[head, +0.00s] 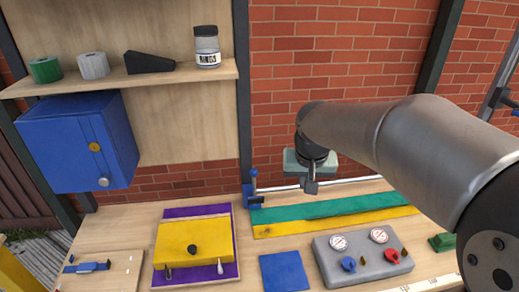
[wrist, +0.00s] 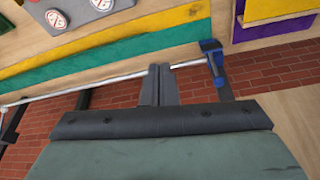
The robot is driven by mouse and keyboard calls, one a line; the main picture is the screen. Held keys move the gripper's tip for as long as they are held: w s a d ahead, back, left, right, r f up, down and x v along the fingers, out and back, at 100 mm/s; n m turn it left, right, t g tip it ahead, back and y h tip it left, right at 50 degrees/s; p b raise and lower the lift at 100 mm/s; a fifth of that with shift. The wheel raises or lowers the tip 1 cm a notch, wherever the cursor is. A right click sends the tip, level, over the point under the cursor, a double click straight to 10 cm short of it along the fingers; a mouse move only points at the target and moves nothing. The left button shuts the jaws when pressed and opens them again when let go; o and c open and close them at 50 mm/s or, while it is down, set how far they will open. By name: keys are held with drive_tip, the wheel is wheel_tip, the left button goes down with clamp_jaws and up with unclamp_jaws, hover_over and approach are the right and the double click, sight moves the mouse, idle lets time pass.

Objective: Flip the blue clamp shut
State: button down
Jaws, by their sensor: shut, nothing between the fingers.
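The blue clamp (head: 254,192) stands at the back edge of the workbench, at the left end of a white pipe. Its blue lever points upward in the head view. It also shows in the wrist view (wrist: 214,63), right of my fingertips, with a dark blue head and a long blue part. My gripper (head: 311,187) hangs above the back of the bench, to the right of the clamp and apart from it. Its fingers (wrist: 160,70) are together with nothing between them. The clamp's contact with the pipe is too small to tell.
The white pipe (wrist: 105,83) runs along the bench's back edge. Green and yellow strips (head: 335,213) lie in front of it. A grey gauge panel (head: 345,269), a blue square (head: 284,271) and a yellow box (head: 194,240) occupy the front. A blue cabinet (head: 60,145) hangs at left.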

drive_tip(key=w+a+f+t+b, duration=0.2)
drive_tip(key=w+a+f, duration=0.1)
drive_tip(key=w+a, duration=1)
drive_tip(key=w, duration=0.3)
drive_tip(key=shift+a+y+b, duration=0.2)
drive_tip(key=shift+y+b, duration=0.1)
drive_tip(key=shift+y, duration=0.1)
drive_tip(key=p+x, duration=0.2)
drive_tip(key=x, duration=0.8)
drive_tip(key=shift+w, duration=0.2)
drive_tip(key=shift+s, duration=0.1)
